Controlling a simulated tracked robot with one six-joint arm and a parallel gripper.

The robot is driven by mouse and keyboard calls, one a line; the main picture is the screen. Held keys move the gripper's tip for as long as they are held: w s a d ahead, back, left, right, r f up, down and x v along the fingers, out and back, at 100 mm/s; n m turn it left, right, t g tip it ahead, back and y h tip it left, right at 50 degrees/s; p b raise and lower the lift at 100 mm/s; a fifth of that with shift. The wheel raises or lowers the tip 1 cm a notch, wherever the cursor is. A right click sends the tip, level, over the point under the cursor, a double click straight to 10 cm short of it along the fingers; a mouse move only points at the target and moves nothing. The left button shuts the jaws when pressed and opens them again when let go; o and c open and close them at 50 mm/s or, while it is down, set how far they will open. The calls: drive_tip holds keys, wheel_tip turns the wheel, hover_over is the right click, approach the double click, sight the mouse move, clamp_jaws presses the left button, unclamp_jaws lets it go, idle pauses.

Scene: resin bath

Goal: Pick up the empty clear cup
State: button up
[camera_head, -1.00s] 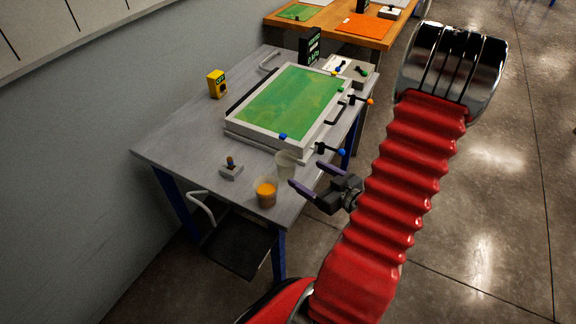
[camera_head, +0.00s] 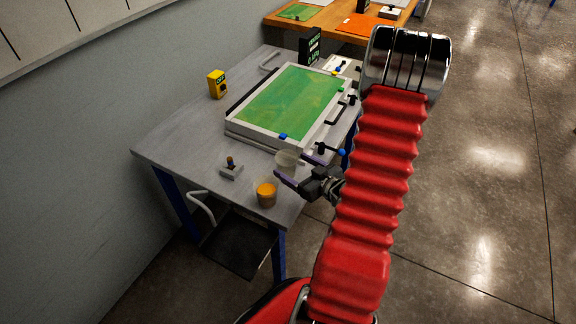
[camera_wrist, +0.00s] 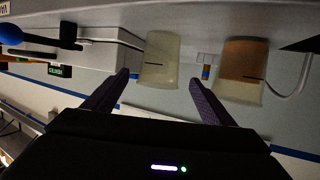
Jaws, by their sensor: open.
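The empty clear cup (camera_head: 287,161) stands upright near the front right edge of the grey table, in front of the white-framed green bath. In the wrist view, the clear cup (camera_wrist: 159,60) shows upside down, ahead of the gap between the fingers and nearer the left one. My gripper (camera_head: 298,172) is open, with its purple fingers low at the table edge beside the cup. In the wrist view, my gripper (camera_wrist: 158,83) holds nothing between its fingers. Whether a finger touches the cup I cannot tell.
A cup of orange liquid (camera_head: 266,193) stands close by, at the table's near corner. A small grey block with a toggle (camera_head: 231,168) lies to its left. The green bath (camera_head: 293,105) with a blue-ended valve (camera_head: 332,150) sits behind the clear cup. A yellow box (camera_head: 217,84) stands farther back.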

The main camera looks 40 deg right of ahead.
sight(280, 158)
drive_tip(key=shift+x, duration=2.6)
drive_tip(key=shift+f, duration=0.15)
drive_tip(key=shift+s, duration=0.1)
drive_tip(key=c, duration=1.1)
drive_tip(key=shift+r, duration=0.2)
wheel_tip(280, 158, up, 10)
drive_tip(key=shift+f, duration=0.2)
